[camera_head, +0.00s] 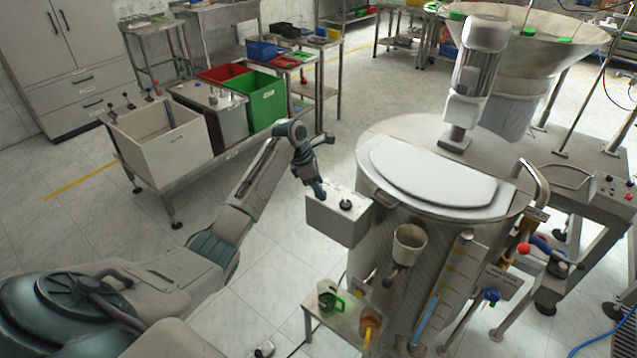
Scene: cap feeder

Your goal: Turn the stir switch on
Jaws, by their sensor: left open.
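A pale control box (325,222) is mounted on the left side of the large steel tank (385,258). A dark rotary switch (346,205) shows on top of the box. Its marking and the way it is turned are too small to read. My left gripper (319,190) points down at the left part of the box top, just left of the switch. It is open with nothing seen between its fingers. I cannot tell whether its tips touch the box, and they hide part of its top. My right gripper is not seen.
The tank has a pale lid (435,172) and a motor (477,70) above it. A cup (410,243) hangs on its front. A small stand (335,315) with a green item is below the box. A sink bench (165,150) and a green bin (258,100) stand behind.

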